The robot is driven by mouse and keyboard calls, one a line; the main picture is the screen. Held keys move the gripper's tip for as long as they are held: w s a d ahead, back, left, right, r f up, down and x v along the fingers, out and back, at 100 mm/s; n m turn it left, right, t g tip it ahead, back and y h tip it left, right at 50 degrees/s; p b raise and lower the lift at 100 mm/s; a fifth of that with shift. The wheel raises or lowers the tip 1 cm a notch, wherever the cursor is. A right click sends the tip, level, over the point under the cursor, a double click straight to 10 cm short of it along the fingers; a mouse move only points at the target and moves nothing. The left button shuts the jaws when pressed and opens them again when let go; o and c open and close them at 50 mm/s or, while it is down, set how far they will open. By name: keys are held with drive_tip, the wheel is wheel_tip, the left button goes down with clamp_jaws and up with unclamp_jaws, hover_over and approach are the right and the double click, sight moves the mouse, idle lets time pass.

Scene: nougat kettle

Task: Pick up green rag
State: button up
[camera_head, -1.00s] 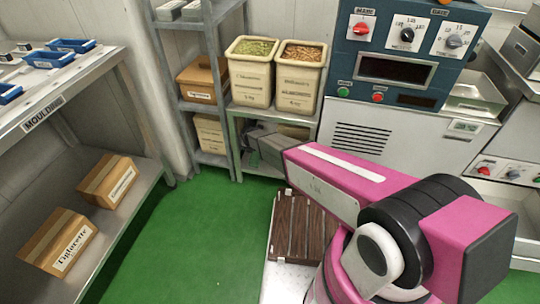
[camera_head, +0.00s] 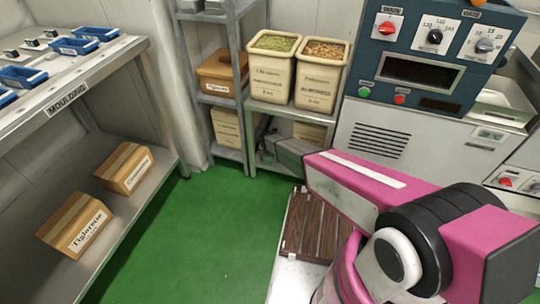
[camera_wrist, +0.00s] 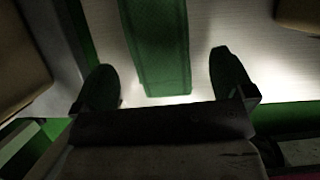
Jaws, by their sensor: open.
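The green rag (camera_wrist: 160,45) shows in the wrist view as a dark green strip, hanging or lying against a pale ribbed surface; I cannot tell which. My gripper (camera_wrist: 164,72) is open, with one dark finger on each side of the strip and a gap on both sides. The near end of the rag reaches down between the fingers, close to the palm. In the head view my gripper (camera_head: 290,150) reaches in under the shelf that carries two cream bins. I cannot make out the rag in the head view.
The shelf's grey frame and cream bins (camera_head: 271,72) (camera_head: 320,78) are just above my gripper. A blue-panelled machine (camera_head: 430,60) stands to the right. Cardboard boxes (camera_head: 124,167) lie on the left rack. Green floor (camera_head: 210,230) is clear between.

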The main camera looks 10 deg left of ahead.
drive_tip(key=x, duration=0.2)
drive_tip(key=shift+w+f, duration=0.15)
drive_tip(key=shift+f, duration=0.2)
drive_tip(key=shift+r, duration=0.1)
drive_tip(key=c, duration=1)
wheel_tip(320, 180, up, 10)
